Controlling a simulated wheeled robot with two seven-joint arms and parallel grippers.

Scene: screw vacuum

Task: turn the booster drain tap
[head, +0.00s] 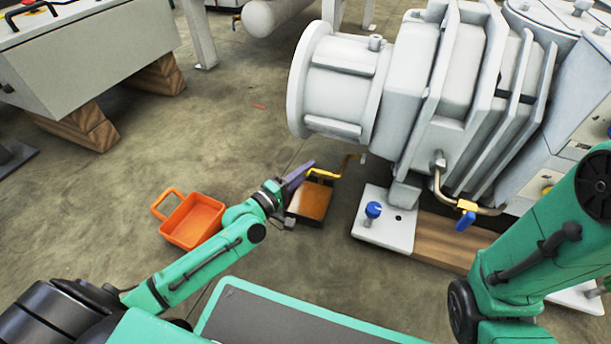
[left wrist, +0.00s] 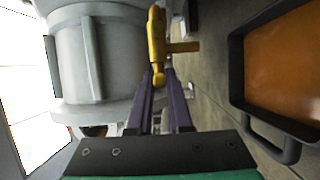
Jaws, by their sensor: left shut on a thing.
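The drain tap (head: 345,168) is a small brass-yellow fitting below the round flange of the large grey booster (head: 335,85). Its yellow lever (head: 323,173) points left toward my left gripper (head: 305,170). In the left wrist view, the brass lever (left wrist: 157,45) runs down to between the purple fingertips of the left gripper (left wrist: 165,80). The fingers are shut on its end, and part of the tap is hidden. My right arm shows at the right of the head view, but its gripper is out of the picture.
A dark tray (head: 291,212) holding orange-brown liquid stands on the floor below the tap; it also shows in the left wrist view (left wrist: 237,75). An orange bin (head: 185,240) stands left of it. A blue-handled valve (head: 466,217) hangs at the right. Open floor lies behind.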

